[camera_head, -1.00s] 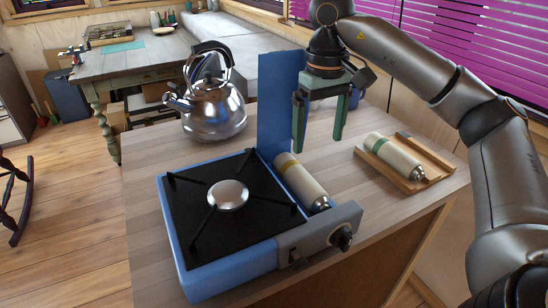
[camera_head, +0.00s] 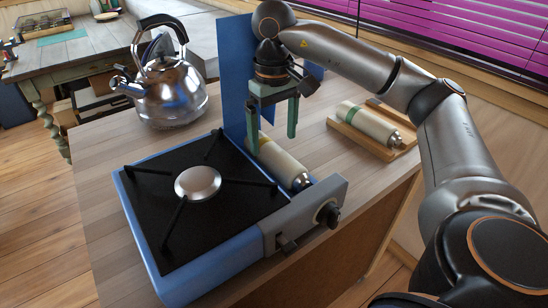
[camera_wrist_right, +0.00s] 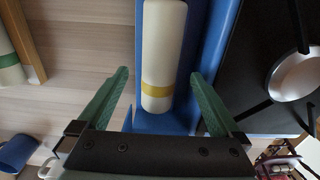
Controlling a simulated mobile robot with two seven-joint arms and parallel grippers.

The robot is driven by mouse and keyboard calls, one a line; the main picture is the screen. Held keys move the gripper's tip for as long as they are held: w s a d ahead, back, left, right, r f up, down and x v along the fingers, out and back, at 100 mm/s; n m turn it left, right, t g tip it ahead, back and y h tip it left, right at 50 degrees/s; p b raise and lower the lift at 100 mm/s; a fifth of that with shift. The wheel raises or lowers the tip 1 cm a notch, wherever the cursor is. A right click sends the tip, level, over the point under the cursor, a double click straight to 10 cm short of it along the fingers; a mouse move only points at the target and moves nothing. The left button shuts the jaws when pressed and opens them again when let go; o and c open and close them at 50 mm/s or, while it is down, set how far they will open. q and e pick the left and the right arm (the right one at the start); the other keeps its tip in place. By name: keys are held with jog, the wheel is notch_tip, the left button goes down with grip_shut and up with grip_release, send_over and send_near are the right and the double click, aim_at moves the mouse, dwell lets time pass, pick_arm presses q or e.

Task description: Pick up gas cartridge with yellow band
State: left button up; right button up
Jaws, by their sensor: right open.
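The gas cartridge with the yellow band (camera_head: 284,166) is cream coloured and lies in the side bay of the blue camping stove (camera_head: 190,278). In the right wrist view the cartridge (camera_wrist_right: 163,45) and its yellow band show clearly. My right gripper (camera_head: 272,143) is open, with green fingers pointing down at the band end of the cartridge. In the wrist view its fingers (camera_wrist_right: 160,76) stand apart on either side of the cartridge, with gaps to it. Contact is not visible. My left gripper is not in view.
The stove's raised blue lid (camera_head: 232,75) stands close behind my right gripper. A green-banded cartridge (camera_head: 368,122) lies in a wooden holder (camera_head: 402,152) to the right. A steel kettle (camera_head: 172,98) stands at the back left. Bare counter lies between stove and holder.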

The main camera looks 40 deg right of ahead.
aim_at(274, 149)
notch_tip(274, 149, down, 4)
jog(key=shift+s+r, duration=0.1)
jog(key=shift+r, duration=0.15)
jog(key=c, duration=1.5)
jog(key=shift+r, duration=0.1)
